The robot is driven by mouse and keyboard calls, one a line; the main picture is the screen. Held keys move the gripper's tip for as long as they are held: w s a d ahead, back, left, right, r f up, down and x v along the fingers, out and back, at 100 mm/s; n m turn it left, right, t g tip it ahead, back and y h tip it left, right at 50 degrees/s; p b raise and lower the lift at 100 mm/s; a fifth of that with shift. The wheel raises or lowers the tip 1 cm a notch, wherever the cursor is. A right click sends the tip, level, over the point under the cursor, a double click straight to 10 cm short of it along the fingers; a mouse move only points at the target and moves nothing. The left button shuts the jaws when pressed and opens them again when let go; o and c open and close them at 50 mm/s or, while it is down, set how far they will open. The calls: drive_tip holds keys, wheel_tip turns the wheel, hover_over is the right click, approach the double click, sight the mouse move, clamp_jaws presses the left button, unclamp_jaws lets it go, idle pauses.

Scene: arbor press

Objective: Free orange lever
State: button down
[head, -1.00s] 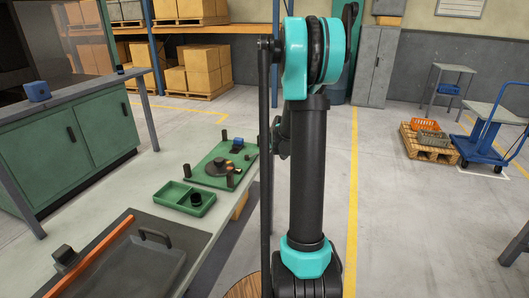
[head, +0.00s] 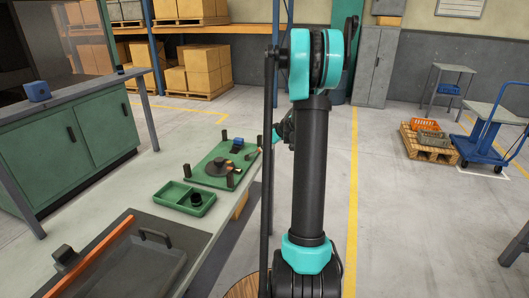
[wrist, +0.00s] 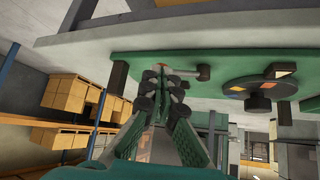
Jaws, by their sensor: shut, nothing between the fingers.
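My gripper (wrist: 161,80) is shut and empty in the wrist view, its fingertips close to the edge of the green board (wrist: 215,60). A short dark arm (wrist: 190,73) with a small reddish-orange end lies just beyond the fingertips; I cannot tell whether they touch. A dark round disc (wrist: 240,97) with orange patches is to its right. In the head view the disc (head: 217,169) sits on the green board (head: 207,178), with a small orange piece (head: 257,151) near its right edge. My arm hides most of the gripper there. A long orange bar (head: 100,250) lies at the lower left.
Dark posts stand at the board's corners, with a blue block (head: 237,145) near its far end. A green divided tray (head: 172,194) holding a dark cylinder is nearer. A dark tray (head: 135,270) takes up the bench's near end. Open floor lies right of my arm.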

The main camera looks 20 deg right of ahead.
drive_tip(key=w+n+g+y, duration=0.1)
drive_tip(key=w+n, duration=0.1)
drive_tip(key=shift+w+n+y, duration=0.15)
drive_tip(key=shift+n+y, duration=0.15)
drive_tip(key=shift+n, duration=0.1)
drive_tip(key=w+n+g, duration=0.1)
drive_tip(key=w+n+y, duration=0.1)
drive_tip(key=n, duration=0.1)
drive_tip(key=shift+a+g, duration=0.3)
drive_tip(key=shift+g, duration=0.1)
drive_tip(key=shift+w+a+y, duration=0.25)
drive_tip(key=shift+w+y, duration=0.05)
drive_tip(key=shift+w, duration=0.2)
